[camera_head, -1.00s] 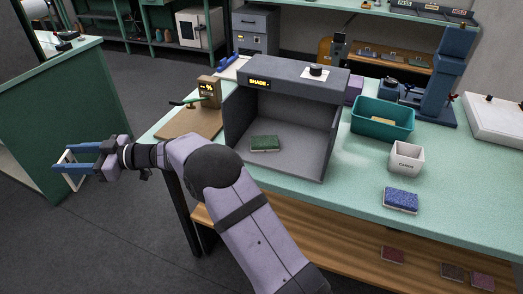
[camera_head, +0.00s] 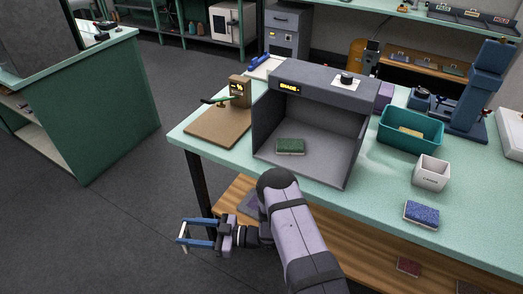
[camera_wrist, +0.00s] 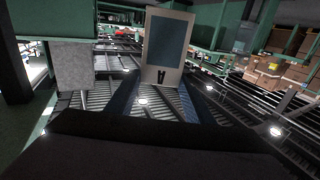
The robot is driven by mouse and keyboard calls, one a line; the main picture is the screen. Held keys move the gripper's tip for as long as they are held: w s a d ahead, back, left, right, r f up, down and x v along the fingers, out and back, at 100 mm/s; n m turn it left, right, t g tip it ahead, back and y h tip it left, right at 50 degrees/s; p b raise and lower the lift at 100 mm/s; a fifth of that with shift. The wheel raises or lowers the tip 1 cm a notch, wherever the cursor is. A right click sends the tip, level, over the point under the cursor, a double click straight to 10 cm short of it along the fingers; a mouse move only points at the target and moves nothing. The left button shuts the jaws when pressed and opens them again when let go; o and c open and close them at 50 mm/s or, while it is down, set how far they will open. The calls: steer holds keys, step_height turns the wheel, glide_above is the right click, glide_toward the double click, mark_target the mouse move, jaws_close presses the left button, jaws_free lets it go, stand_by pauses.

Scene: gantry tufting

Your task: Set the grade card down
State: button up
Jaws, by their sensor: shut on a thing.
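My gripper (camera_head: 184,234) is shut on the grade card (camera_head: 181,236), which shows as a thin pale edge at the blue fingertips. They are out over the floor, left of the bench's front edge, clear of the bench top. In the wrist view the grade card (camera_wrist: 165,47) stands out ahead, with a pale border, a blue-grey panel and a dark mark at its bottom. A grey booth with a lit sign (camera_head: 315,76) stands on the green bench (camera_head: 390,188). A green tufted sample (camera_head: 290,146) lies inside it.
A brown board with a small stand (camera_head: 217,128) is left of the booth. Right of it are a teal bin (camera_head: 410,131), a white box (camera_head: 431,172) and a blue sample (camera_head: 421,213). A green cabinet (camera_head: 115,100) stands at left, with open floor between.

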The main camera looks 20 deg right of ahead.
steer(key=s+d+r+m+t+h+p, duration=0.1)
steer(key=s+d+r+m+t+h, duration=0.1)
steer(key=d+r+t, duration=0.3)
steer(key=s+d+r+m+h+p, duration=0.1)
steer(key=s+d+r+m+h, duration=0.15)
steer(key=d, duration=0.55)
steer(key=s+d+r+m+t+h+p, duration=0.1)
steer(key=s+d+r+m+t+h, duration=0.15)
steer(key=d, duration=0.35)
steer(key=w+a+r+t+p, duration=0.1)
steer(key=w+a+r+p, duration=0.2)
steer(key=r, duration=0.5)
steer(key=w+a+r+p, duration=0.1)
steer(key=w+r+p, duration=0.35)
steer(key=r, duration=0.35)
steer(key=w+d+r+m+t+h+p, duration=0.35)
steer(key=d+r+h, duration=0.25)
steer(key=r, duration=0.2)
steer(key=s+d+r+m+g+h, duration=0.1)
steer(key=s+d+m+g+h, duration=0.2)
steer(key=d+m+h, duration=0.6)
steer(key=s+d+r+m+g+h, duration=0.25)
steer(key=d+h, duration=0.55)
steer(key=d, duration=0.4)
step_height(320, 180, down, 7)
steer(key=p, duration=0.1)
steer(key=shift+s+f+m, duration=0.15)
steer(key=shift+s+m, duration=0.1)
steer(key=shift+m, duration=0.05)
